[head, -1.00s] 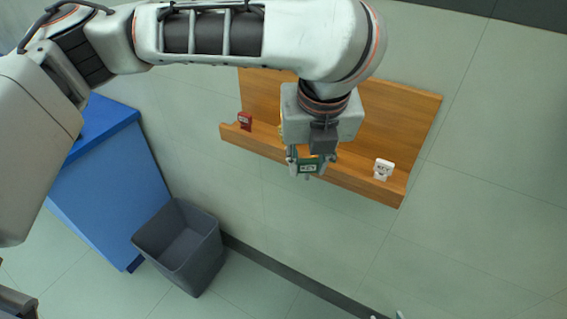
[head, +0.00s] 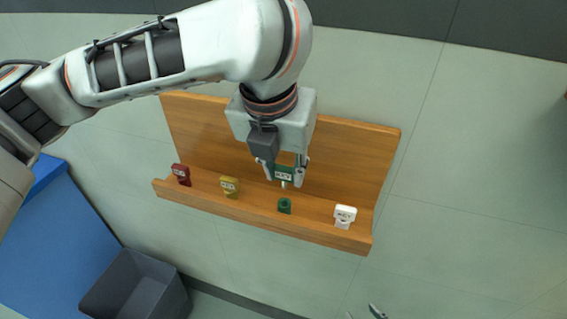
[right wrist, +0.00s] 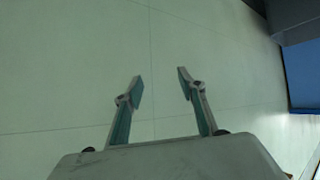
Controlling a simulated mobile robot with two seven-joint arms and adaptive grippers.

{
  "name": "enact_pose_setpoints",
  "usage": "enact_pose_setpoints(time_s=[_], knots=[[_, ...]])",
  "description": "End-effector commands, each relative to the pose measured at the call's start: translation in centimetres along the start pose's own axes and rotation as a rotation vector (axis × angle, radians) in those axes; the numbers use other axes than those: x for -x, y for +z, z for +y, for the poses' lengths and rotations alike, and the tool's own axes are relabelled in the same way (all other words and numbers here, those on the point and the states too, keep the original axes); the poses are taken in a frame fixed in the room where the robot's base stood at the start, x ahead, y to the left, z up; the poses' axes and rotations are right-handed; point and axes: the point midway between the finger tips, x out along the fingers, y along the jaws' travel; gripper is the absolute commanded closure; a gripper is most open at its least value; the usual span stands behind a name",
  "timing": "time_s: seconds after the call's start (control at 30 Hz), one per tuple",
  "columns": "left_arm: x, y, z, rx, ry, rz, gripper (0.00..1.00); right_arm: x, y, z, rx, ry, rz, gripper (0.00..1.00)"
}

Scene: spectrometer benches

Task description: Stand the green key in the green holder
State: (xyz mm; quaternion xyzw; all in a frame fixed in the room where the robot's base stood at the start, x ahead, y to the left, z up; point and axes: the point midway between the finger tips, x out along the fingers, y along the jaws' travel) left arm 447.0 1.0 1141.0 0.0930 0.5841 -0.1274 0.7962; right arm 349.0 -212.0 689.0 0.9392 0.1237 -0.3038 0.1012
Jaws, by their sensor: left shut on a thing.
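The green key (head: 284,174) is held in my left gripper (head: 282,178), which is shut on it, with its label facing the head camera and its pale shaft pointing down. The green holder (head: 284,206) is a small green socket on the ledge of the wooden rack, empty in the head view. The key appears just above and behind the holder, apart from it. My right gripper (right wrist: 160,90) is open and empty in the right wrist view, over bare floor; a bit of it shows at the bottom of the head view (head: 376,312).
The wooden rack (head: 200,125) also bears a red key (head: 181,173), a yellow key (head: 229,186) and a white key (head: 344,215), each standing on the ledge. A grey bin (head: 135,285) and a blue bench (head: 60,235) are at the lower left.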

Motion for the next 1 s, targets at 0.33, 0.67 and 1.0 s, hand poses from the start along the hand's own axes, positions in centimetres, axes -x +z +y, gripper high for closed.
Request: enact_pose_setpoints(time_s=[0.33,0.67,1.0], knots=[[-3.1,-1.0,0.0,0.002,0.0,0.001,0.93,-1.5,-1.6,-0.8,0.014,-0.018,0.067,0.6],[-4.9,-1.5,0.1,0.003,0.0,-0.001,0.93,-1.3,-1.2,-0.6,0.014,-0.015,0.059,0.6],[-5.1,-1.6,0.0,0.002,0.0,-0.001,0.93,-1.4,-0.7,-0.7,0.011,-0.014,0.049,0.6]])
